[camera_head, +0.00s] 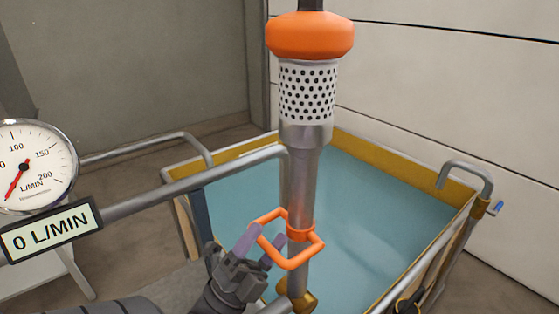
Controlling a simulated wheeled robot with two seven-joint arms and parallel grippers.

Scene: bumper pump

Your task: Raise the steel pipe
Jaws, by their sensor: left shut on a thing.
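The steel pipe (299,186) stands upright in the middle of the head view. A perforated white sleeve (308,92) and an orange bumper (310,36) sit at its top. An orange handle loop (316,247) is fixed around the lower pipe. My left gripper (262,246) comes in from below left, and its purplish fingers are shut on the left side of the handle loop. A brass-coloured fitting (297,299) shows at the pipe's lower end, at the picture's bottom edge. My right gripper is not in view.
A water-filled tank (392,150) with a yellow rim surrounds the pipe's lower part. A dial gauge (30,165) and a display reading 0 L/MIN (48,230) are at the left. A horizontal grey tube (190,188) reaches the pipe. A hooked tube (467,172) stands at the right rim.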

